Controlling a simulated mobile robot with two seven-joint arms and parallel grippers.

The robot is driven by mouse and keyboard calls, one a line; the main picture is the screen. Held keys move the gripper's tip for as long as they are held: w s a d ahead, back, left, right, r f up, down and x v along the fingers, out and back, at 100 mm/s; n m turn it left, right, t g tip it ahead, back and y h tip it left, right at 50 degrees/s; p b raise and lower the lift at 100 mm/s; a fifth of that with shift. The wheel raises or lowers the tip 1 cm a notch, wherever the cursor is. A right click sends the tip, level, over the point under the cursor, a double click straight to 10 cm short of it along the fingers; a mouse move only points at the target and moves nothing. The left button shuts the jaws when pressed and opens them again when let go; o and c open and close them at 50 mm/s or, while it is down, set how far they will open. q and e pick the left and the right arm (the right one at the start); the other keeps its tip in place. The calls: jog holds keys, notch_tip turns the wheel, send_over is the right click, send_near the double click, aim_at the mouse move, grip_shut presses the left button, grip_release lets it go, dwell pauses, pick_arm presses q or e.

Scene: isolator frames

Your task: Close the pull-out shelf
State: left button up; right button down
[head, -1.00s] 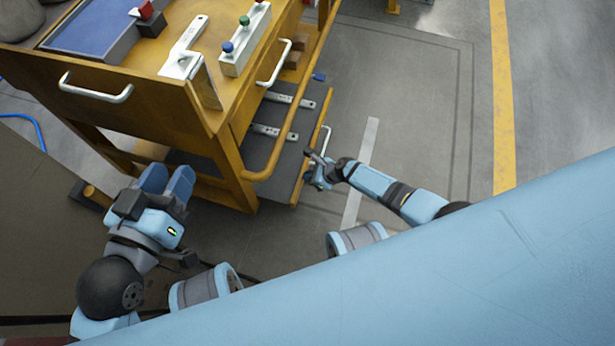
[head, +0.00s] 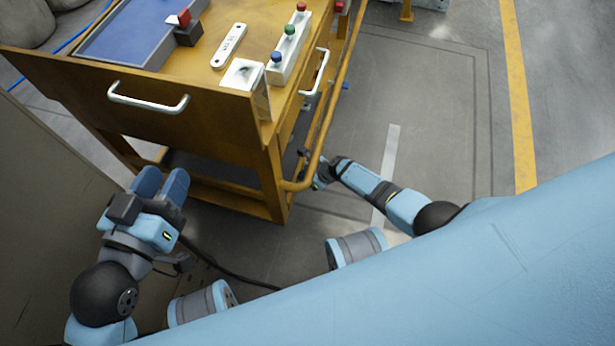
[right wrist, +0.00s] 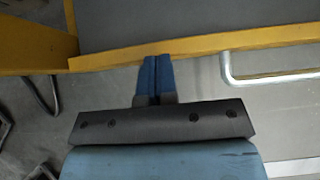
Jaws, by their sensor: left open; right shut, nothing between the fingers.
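The pull-out shelf belongs to the yellow cart (head: 205,110). In the head view it no longer shows clearly beyond the cart's right side. In the right wrist view its grey surface (right wrist: 200,18) has a yellow front edge (right wrist: 215,43), with a metal handle (right wrist: 265,78) to the right. My right gripper (right wrist: 155,60) is shut and empty, its blue fingertips at the yellow edge, left of the handle; contact is likely but not certain. In the head view it is mostly hidden behind the cart's side rail. My left gripper (head: 162,178) is open and empty, in front of the cart.
The cart top carries a blue tray (head: 130,35), a white flat part (head: 229,46) and a block with coloured buttons (head: 291,45). A curved yellow rail (head: 325,110) runs along the cart's right side. Floor to the right is clear.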

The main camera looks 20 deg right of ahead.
pick_arm(q)
jog(key=shift+w+a, duration=0.1)
jog(key=shift+a, duration=0.15)
pick_arm(e)
jog(key=shift+w+a, duration=0.35)
jog(key=shift+a, duration=0.1)
jog(key=shift+w+r, duration=0.1)
pick_arm(q)
jog(key=shift+r, duration=0.1)
pick_arm(e)
jog(key=shift+r, duration=0.1)
pick_arm(q)
notch_tip(320, 180, up, 7)
jog(key=n+t+p, duration=0.1)
jog(key=t+p, duration=0.1)
jog(key=p, duration=0.3)
jog(key=shift+a+t, duration=0.2)
jog(key=shift+t, duration=0.2)
pick_arm(e)
jog(key=s+d+r, duration=0.1)
jog(key=s+d, duration=0.7)
jog(key=d, duration=0.3)
jog(key=shift+s+d+r, duration=0.35)
jog(key=shift+s, duration=0.05)
